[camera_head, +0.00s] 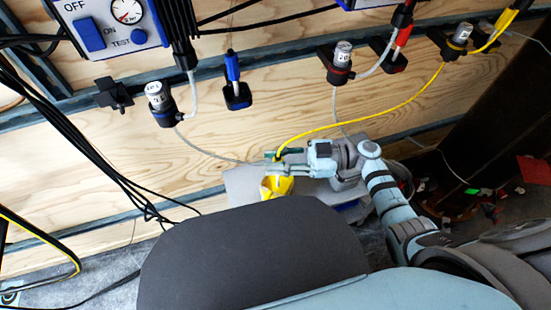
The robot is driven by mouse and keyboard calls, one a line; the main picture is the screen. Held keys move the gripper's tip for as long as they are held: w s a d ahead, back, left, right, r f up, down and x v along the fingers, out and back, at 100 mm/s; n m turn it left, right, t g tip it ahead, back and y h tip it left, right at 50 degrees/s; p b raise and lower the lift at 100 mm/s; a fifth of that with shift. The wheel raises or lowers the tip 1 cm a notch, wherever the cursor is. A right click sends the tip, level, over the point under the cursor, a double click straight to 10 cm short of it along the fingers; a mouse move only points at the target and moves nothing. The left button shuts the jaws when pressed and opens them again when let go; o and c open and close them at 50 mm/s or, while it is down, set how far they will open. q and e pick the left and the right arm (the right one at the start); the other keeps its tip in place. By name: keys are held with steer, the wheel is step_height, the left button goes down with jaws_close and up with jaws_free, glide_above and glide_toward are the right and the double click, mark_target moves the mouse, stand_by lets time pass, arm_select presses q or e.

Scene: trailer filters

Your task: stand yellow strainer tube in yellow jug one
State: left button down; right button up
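The yellow strainer tube (388,112) runs from a fitting at the upper right of the wall and curves down to the left. Its lower end meets my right gripper (274,165), whose fingers appear closed around it just above the yellow jug (279,188). The jug stands on a grey surface at the foot of the wall. The fingers cover part of its top, so I cannot tell whether the tube's tip is inside. My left gripper is not in view.
A plywood wall (80,165) carries a blue-and-white control box (108,25) and several cylindrical fittings. A pale hose (205,151) runs down behind my gripper. Black cables (100,155) hang at the left. Small debris (470,190) lies on the dark floor at the right.

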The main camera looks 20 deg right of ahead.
steer(key=shift+o, duration=1.3)
steer(key=s+d, duration=0.2)
steer(key=d, duration=0.9)
steer(key=shift+s+d, duration=0.2)
steer(key=shift+d, duration=0.2)
